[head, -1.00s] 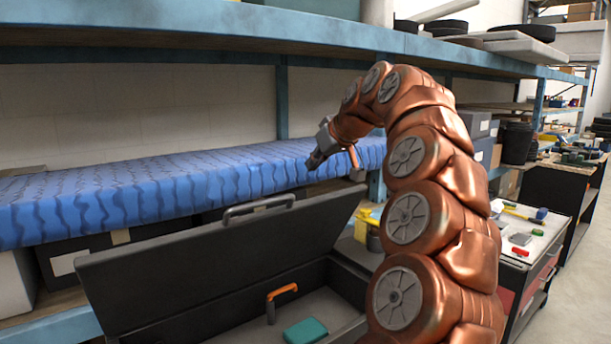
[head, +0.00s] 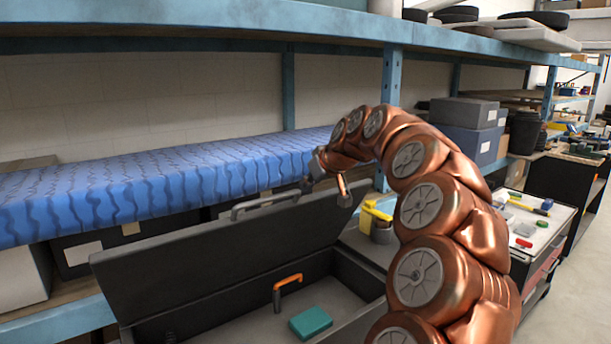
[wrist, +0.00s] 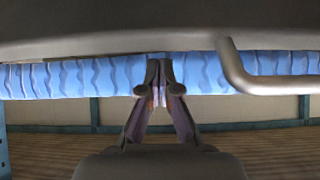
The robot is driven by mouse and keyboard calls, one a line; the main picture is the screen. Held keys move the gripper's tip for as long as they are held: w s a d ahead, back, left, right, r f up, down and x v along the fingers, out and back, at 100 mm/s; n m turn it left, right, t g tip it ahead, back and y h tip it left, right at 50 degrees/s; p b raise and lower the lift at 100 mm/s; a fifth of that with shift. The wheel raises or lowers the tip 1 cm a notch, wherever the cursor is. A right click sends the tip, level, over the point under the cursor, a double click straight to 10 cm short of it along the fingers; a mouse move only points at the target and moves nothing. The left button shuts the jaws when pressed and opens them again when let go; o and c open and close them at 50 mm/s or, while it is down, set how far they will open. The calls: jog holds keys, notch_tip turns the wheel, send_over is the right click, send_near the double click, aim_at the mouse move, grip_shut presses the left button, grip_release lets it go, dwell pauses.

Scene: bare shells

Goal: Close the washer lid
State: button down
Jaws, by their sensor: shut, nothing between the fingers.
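The picture shows a dark grey chest-like box, which I take as the washer, with its lid (head: 215,265) standing open and tilted back. A grey bar handle (head: 262,205) is fixed along the lid's upper edge; it also shows in the wrist view (wrist: 240,75), right of the fingers. My gripper (head: 307,186) is at the lid's upper edge, just right of the handle in the head view. Its fingers (wrist: 160,66) are together and empty, close to the lid's dark surface. I cannot tell whether they touch it.
Inside the box are an orange-handled item (head: 286,281) and a teal box (head: 310,322). A blue wavy-patterned slab (head: 150,185) lies on the shelf behind the lid. A blue shelf beam (head: 200,20) runs above. A tool cart (head: 540,235) stands at right.

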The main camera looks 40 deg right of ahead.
jog(key=shift+s+f, duration=0.25)
jog(key=shift+s, duration=0.25)
jog(key=shift+f, duration=0.1)
